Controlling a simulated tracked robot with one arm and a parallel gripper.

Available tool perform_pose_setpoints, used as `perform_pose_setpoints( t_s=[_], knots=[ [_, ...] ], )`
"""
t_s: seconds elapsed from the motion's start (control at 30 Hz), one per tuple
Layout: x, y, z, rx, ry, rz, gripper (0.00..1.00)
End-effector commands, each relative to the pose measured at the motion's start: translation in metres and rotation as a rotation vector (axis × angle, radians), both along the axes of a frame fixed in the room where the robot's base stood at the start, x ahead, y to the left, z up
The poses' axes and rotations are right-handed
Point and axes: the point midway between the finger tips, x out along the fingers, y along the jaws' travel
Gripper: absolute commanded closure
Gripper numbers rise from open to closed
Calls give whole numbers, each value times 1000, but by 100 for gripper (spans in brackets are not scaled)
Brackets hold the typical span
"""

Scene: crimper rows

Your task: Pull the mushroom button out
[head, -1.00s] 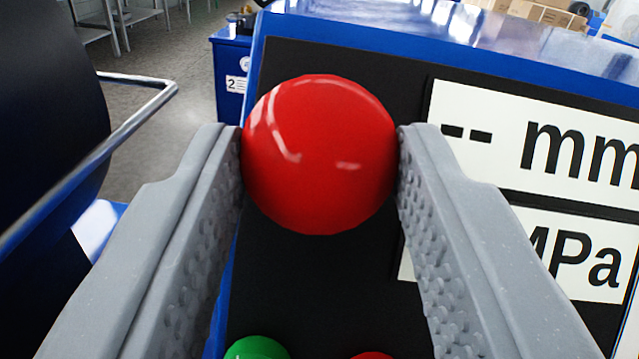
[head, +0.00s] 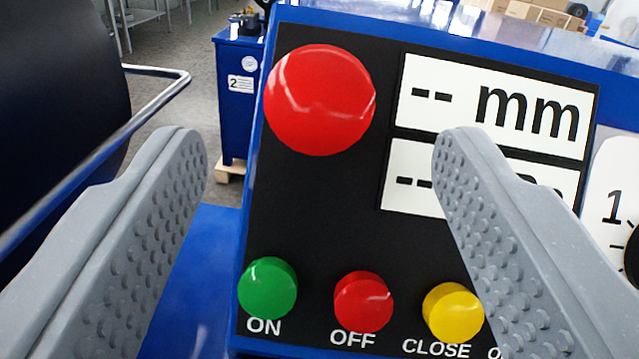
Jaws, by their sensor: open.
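The red mushroom button (head: 320,100) is a large round cap at the upper left of the black control panel (head: 310,205). It shows whole in the head view; its stem is hidden behind the cap. My gripper (head: 320,145) is open wide and empty. Its two grey, dimpled fingers stand to the left and right, apart from the button. The button lies beyond the fingertips and a little above them in the picture.
Below are a green ON button (head: 268,288), a red OFF button (head: 363,300) and a yellow CLOSE button (head: 453,312). White displays (head: 495,105) and a dial (head: 620,215) are at right. A metal rail (head: 150,90) runs at left.

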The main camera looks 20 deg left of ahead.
Motion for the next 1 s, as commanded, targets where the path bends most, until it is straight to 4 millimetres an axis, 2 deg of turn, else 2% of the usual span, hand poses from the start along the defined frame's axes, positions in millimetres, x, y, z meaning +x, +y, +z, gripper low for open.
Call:
perform_pose_setpoints(
  t_s=[0.4,0.6,0.8,1.0],
  knots=[
    [-57,-23,-1,0,1,-1,41],
    [-78,-31,-1,0,0,0,41],
    [-90,-35,-2,0,1,0,41],
    [-92,-36,-2,0,1,0,41]
  ],
)
